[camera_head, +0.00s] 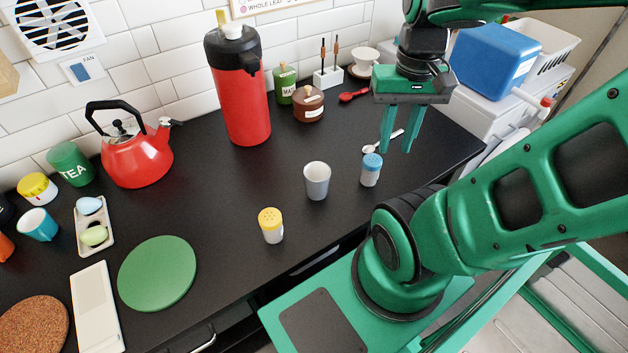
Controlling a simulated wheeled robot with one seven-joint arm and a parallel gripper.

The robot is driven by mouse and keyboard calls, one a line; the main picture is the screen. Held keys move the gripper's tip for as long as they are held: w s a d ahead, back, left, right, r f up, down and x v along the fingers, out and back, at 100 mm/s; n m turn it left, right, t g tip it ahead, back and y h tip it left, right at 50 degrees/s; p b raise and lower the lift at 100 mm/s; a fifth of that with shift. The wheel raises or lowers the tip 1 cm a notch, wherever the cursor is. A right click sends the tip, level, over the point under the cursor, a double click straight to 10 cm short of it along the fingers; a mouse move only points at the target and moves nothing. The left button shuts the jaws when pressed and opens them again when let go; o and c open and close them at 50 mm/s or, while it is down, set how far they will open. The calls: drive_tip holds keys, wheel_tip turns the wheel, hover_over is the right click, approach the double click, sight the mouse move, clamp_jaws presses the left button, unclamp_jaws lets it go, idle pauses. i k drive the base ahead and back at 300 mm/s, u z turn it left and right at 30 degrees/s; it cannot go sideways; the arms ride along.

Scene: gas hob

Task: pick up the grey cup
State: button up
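The grey cup (317,181) stands upright on the black counter, near the middle of the picture, with its open top facing up. My gripper (397,148) hangs above the counter to the right of the cup and apart from it. Its two green fingers point down with a gap between them, and nothing is held. The fingertips appear near a blue-topped shaker and a white spoon in the picture.
The blue-topped shaker (371,170) stands right of the cup, and a yellow-topped shaker (271,225) stands front left. A tall red flask (243,100) and red kettle (137,158) stand behind. Bare counter (235,190) lies left of the cup.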

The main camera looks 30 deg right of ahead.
sight(317, 174)
drive_tip(key=z, duration=0.15)
drive_tip(key=k, duration=1.4)
drive_tip(key=z, duration=0.95)
drive_tip(key=i, duration=0.5)
drive_tip(key=u, duration=0.05)
